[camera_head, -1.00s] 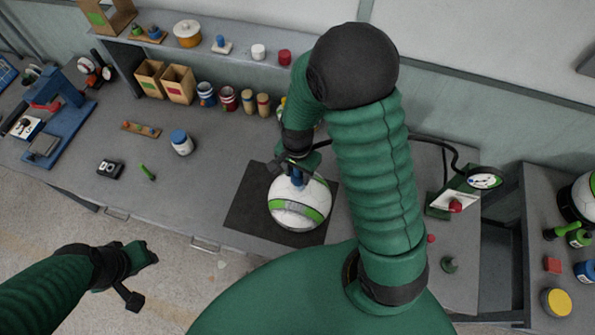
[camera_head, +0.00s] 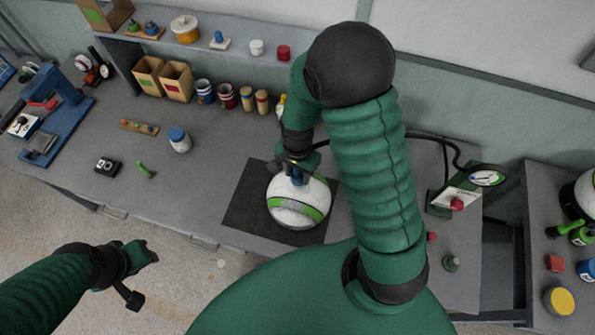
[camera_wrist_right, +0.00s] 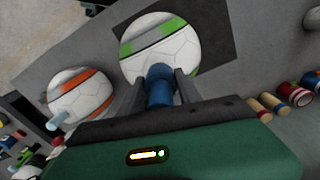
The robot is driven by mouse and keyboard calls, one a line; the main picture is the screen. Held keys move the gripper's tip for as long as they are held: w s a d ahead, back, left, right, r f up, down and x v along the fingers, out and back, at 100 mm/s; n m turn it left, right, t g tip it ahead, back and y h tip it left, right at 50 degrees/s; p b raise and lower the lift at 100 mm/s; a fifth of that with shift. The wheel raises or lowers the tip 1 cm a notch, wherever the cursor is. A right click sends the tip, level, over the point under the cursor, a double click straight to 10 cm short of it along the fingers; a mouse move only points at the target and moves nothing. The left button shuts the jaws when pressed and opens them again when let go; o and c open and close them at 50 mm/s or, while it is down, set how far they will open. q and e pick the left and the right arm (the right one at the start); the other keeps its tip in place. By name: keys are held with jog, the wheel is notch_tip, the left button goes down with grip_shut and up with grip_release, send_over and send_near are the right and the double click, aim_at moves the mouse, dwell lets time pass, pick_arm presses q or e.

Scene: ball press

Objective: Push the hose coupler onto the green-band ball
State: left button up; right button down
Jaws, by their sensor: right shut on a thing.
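The green-band ball (camera_head: 296,203) is white with a green band and sits on a black mat (camera_head: 246,207) on the bench. My right gripper (camera_head: 297,171) is over the top of this ball. It is shut on the blue hose coupler (camera_wrist_right: 158,88), which shows between the fingers in the right wrist view. The coupler's lower end meets or nearly meets the green-band ball, seen again in the wrist view (camera_wrist_right: 160,45); I cannot tell whether it is seated. My left gripper (camera_head: 142,262) is away from the bench at lower left; its jaws are too small to read.
In the wrist view an orange-band ball (camera_wrist_right: 82,95) lies beside the green-band ball. A gauge (camera_head: 487,178) with a black hose stands at right.

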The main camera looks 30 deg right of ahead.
jog(key=shift+d+f, duration=0.1)
jog(key=shift+f, duration=0.2)
jog(key=shift+f+b, duration=0.35)
jog(key=shift+f+b, duration=0.4)
jog(key=shift+f, duration=0.1)
jog(key=c, duration=0.7)
grip_release()
jog(key=shift+c, duration=0.2)
notch_tip(320, 180, up, 16)
jog(key=shift+r+b, duration=0.15)
jog(key=shift+b, duration=0.9)
jog(key=shift+w+r, duration=0.1)
jog(key=shift+r, duration=0.1)
